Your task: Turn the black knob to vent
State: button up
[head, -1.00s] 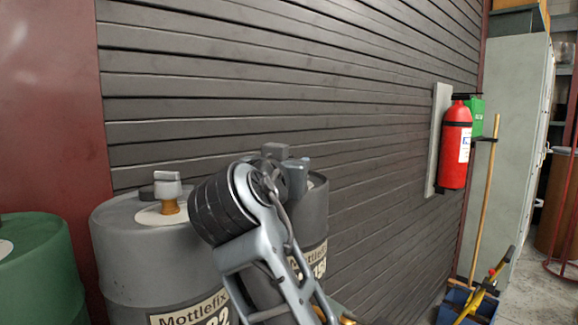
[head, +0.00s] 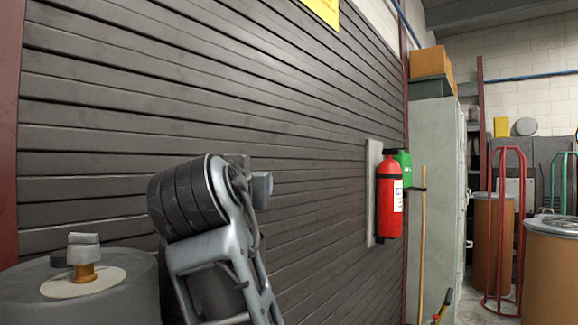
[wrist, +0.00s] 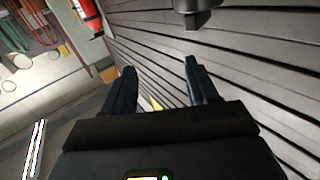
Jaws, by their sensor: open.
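I cannot make out a black knob marked with vent in either view. My gripper (wrist: 160,66) shows in the wrist view with its two dark fingers apart and nothing between them. In the head view my arm rises in the middle foreground and hides part of the wall; I cannot make out the gripper there.
A grey drum (head: 125,300) with a valve-like fitting (head: 84,258) stands at lower left. A red fire extinguisher (head: 389,195) hangs on the slatted wall (head: 300,130). A pale cabinet (head: 440,190), a red hand truck (head: 497,230) and brown drums (head: 552,270) stand at right.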

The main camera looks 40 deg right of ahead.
jog(key=s+d+r, duration=0.3)
jog(key=d+r, duration=0.1)
jog(key=d, duration=0.2)
jog(key=shift+s+d+r+b, duration=0.15)
jog(key=shift+s+r+b, duration=0.1)
jog(key=shift+s+b, duration=0.15)
jog(key=shift+o, duration=0.2)
